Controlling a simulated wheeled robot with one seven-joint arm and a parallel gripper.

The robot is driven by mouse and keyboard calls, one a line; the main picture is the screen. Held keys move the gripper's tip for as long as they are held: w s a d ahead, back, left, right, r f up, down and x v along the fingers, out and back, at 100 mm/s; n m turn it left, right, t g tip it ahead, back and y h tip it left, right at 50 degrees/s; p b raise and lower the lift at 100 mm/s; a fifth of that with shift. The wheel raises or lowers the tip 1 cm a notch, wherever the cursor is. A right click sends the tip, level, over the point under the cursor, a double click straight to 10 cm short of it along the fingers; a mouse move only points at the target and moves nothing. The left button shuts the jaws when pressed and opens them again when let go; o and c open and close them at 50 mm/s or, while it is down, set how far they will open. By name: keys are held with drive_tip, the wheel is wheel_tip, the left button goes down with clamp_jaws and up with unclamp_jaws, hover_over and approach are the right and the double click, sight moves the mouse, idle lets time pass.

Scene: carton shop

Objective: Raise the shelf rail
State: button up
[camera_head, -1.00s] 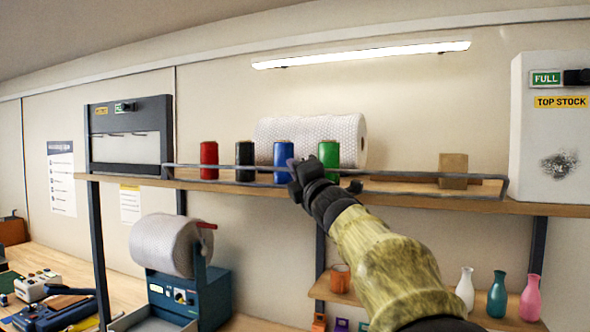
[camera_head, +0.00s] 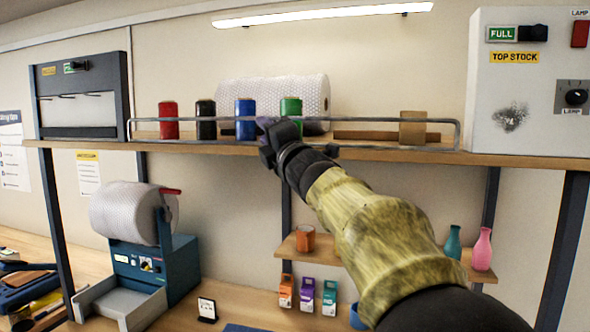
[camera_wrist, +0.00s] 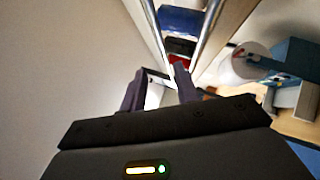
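The shelf rail (camera_head: 390,120) is a long grey wire frame along the front edge of the upper shelf. Its upper bar crosses the spools at about mid-height and its lower bar runs near the shelf board. My gripper (camera_head: 268,143) is at the rail, in front of the blue and green spools. In the wrist view the two dark fingers (camera_wrist: 159,90) stand apart, with the rail's bars (camera_wrist: 147,35) running away ahead of them. One bar runs toward the gap between the fingers; whether a finger touches it I cannot tell. My arm hides part of the lower bar.
Red (camera_head: 169,112), black (camera_head: 205,128), blue (camera_head: 245,110) and green (camera_head: 291,107) spools stand behind the rail, before a bubble-wrap roll (camera_head: 313,92). A cardboard block (camera_head: 412,128) stands to the right. A white box (camera_head: 515,85) marks the shelf's right end. Vases (camera_head: 482,250) stand below.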

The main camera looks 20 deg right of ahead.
drive_tip(key=b+v, duration=0.4)
drive_tip(key=v, duration=0.8)
drive_tip(key=shift+s+f, duration=0.15)
drive_tip(key=shift+s, duration=0.2)
drive_tip(key=shift+d, duration=0.1)
drive_tip(key=w+f+m+g+h, duration=0.3)
drive_tip(key=f+m, duration=0.5)
drive_tip(key=f, duration=0.8)
drive_tip(key=f+m+g+h, duration=0.3)
drive_tip(key=f+m+g, duration=0.4)
drive_tip(key=f, duration=1)
drive_tip(key=s+a+f+m+g, duration=0.2)
drive_tip(key=s+f+m+g, duration=0.2)
drive_tip(key=s+f, duration=0.5)
drive_tip(key=s+a+f+m+g+y, duration=0.1)
drive_tip(key=s+a+f+m+g, duration=0.2)
drive_tip(key=s+f, duration=0.5)
wheel_tip(320, 180, down, 5)
drive_tip(key=m+g, duration=0.1)
drive_tip(key=m, duration=0.1)
drive_tip(key=shift+s+m+g, duration=0.4)
